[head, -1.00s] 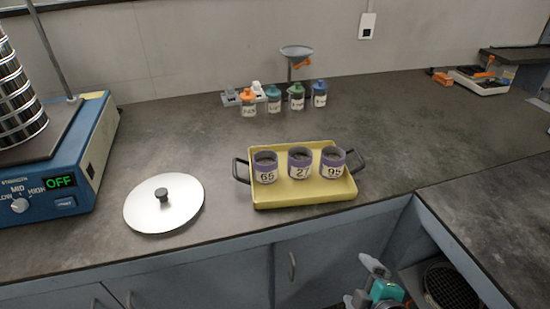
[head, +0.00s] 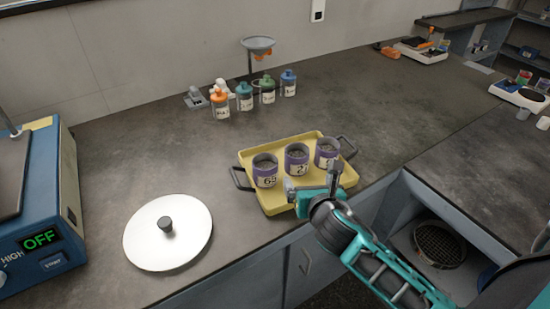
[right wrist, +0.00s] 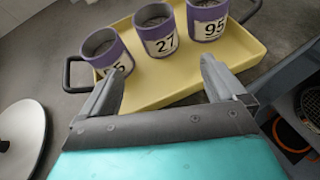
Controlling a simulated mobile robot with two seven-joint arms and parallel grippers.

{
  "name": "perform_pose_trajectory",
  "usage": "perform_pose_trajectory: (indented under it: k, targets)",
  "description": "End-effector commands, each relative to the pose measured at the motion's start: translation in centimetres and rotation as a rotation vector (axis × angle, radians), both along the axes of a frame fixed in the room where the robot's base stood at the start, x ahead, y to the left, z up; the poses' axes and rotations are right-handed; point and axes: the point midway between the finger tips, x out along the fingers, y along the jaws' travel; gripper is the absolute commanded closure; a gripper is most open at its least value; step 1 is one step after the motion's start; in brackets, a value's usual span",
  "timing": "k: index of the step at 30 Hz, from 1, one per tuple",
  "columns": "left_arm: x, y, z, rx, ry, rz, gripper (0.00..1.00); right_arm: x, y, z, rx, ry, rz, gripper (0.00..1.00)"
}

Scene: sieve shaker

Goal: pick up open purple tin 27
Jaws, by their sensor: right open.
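The open purple tin 27 (head: 296,160) stands upright in the middle of three open purple tins on a yellow tray; grey contents show inside it. It also shows in the right wrist view (right wrist: 158,32), beyond my fingertips. Tin 65 (head: 265,171) is left of it and tin 95 (head: 326,150) is right of it. My right gripper (head: 311,186) is at the tray's front edge, in front of tin 27. In the right wrist view its fingers (right wrist: 162,78) are apart with nothing between them. My left gripper is not in view.
The yellow tray (head: 274,201) has dark side handles. A silver lid (head: 168,245) lies left of it. Several small capped bottles (head: 244,97) and a funnel stand (head: 257,45) are behind. A blue shaker (head: 45,190) reading OFF stands at left. The counter between is clear.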

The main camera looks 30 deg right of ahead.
Motion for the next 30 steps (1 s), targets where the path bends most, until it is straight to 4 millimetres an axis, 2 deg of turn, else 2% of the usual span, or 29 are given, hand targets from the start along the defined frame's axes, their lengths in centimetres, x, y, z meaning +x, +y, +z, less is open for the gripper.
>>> perform_pose_trajectory:
  k: [5, 15, 25, 30]
  targets:
    - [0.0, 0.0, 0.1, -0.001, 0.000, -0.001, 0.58, 0.7, -0.5, 0.3, -0.061, 0.010, 0.011, 0.03]
    - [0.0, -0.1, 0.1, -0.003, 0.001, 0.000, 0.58, 5.4, -2.2, -1.8, -0.057, 0.008, 0.009, 0.03]
    - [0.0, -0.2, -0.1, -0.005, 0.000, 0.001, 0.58, 7.4, -3.0, -2.7, -0.057, 0.008, 0.011, 0.03]
    - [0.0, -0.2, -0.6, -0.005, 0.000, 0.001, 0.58, 9.4, -3.6, -3.7, -0.055, 0.007, 0.010, 0.03]
